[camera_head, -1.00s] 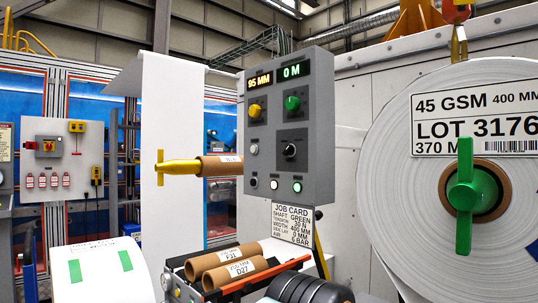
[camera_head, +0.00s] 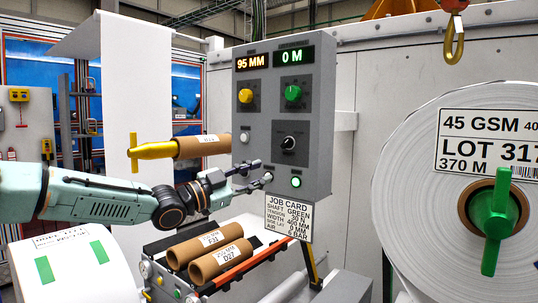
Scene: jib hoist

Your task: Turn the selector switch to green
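The grey control panel (camera_head: 325,120) stands in the middle of the view. Its black selector switch (camera_head: 289,143) sits on a dark square plate, its pointer too small to read surely. Above it are a yellow knob (camera_head: 245,95) and a green knob (camera_head: 293,93), under displays reading 95 MM and 0 M. My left gripper (camera_head: 263,171) comes in from the left, its two fingers apart and empty, below and left of the selector switch. It hides part of the panel's lower left. The job card (camera_head: 289,217) below reads SHAFT GREEN. My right gripper is not in view.
A yellow-ended shaft with a cardboard core (camera_head: 205,146) sticks out left of the panel, above my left arm. Cardboard cores (camera_head: 220,262) lie in a rack below. A large paper roll (camera_head: 425,180) with a green handle (camera_head: 494,221) stands right, a crane hook (camera_head: 453,35) above it.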

